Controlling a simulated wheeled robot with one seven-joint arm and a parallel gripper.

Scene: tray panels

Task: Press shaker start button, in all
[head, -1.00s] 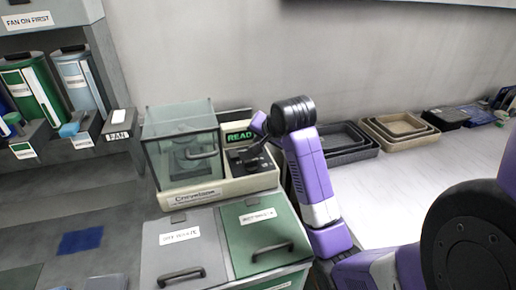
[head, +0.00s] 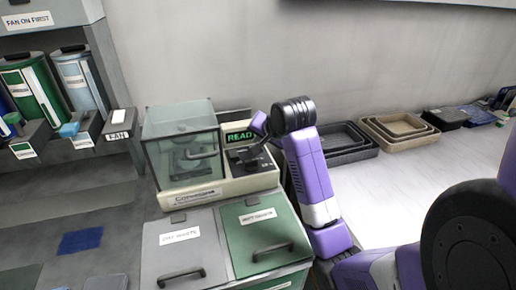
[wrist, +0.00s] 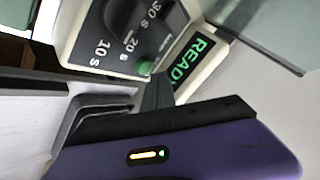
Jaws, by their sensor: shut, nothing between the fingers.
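The shaker (head: 215,187) is a cream machine with a clear glass-like cover on its left and a control panel on its right. Its lit display (head: 239,136) shows green letters in the head view, and it reads READY in the wrist view (wrist: 192,62). A small green button (wrist: 146,67) sits beside a dark dial marked 10 s, 20 s and 30 s. My gripper (wrist: 154,88) is shut and empty, its dark tip right by the green button. I cannot tell whether they touch. In the head view my gripper (head: 246,159) is over the panel and hides the button.
Grey and green lidded bins (head: 265,235) with handles stand in front of the shaker. Nested trays (head: 398,128) line the wall at right.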

